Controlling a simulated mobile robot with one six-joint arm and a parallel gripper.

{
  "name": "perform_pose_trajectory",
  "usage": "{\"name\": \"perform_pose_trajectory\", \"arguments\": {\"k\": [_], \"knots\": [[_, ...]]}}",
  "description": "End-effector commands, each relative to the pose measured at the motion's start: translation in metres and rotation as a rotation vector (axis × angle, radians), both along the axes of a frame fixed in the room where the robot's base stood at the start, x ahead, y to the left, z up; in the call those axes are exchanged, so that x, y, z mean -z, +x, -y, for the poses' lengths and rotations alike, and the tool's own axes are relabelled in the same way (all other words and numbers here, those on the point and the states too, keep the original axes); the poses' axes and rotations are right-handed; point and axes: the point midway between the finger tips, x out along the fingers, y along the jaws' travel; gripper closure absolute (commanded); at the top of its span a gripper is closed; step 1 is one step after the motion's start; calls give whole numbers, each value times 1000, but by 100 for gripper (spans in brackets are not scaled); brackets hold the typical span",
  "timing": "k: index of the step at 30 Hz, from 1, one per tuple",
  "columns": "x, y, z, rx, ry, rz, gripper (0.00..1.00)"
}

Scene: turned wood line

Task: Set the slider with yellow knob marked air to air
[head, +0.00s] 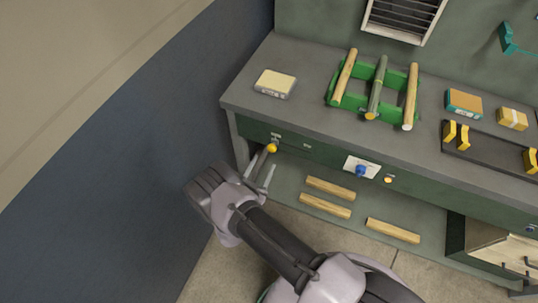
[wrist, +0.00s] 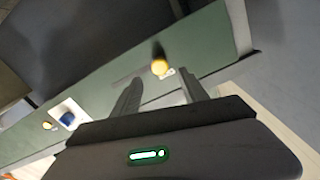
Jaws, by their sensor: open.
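The slider's yellow knob (head: 272,148) sits on the green front panel of the bench, near its left end. It also shows in the wrist view (wrist: 159,67), beyond my fingertips. Small labels lie by it, too small to read. My gripper (head: 267,168) is open, with its two fingers pointing at the panel just below and in front of the knob. In the wrist view my gripper (wrist: 160,88) has one finger on each side of the knob's line. Nothing is held, and the fingers look apart from the knob.
A blue knob on a white plate (head: 361,169) and an orange button (head: 388,180) are farther right on the panel. Wooden bars (head: 330,188) lie on the lower shelf. A dark blue wall (head: 120,170) stands close on the left. A green rack (head: 345,103) holds turned pieces on the bench.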

Motion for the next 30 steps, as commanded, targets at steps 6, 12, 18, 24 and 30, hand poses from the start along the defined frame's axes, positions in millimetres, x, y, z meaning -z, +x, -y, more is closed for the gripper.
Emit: {"name": "perform_pose_trajectory", "arguments": {"k": [6, 12, 18, 24, 30], "knots": [[2, 45, 17, 3, 1, 0, 48], [0, 57, 21, 0, 0, 0, 48], [0, 58, 21, 0, -1, 0, 48], [0, 57, 21, 0, -1, -1, 84], [0, 57, 21, 0, -1, -1, 100]]}}
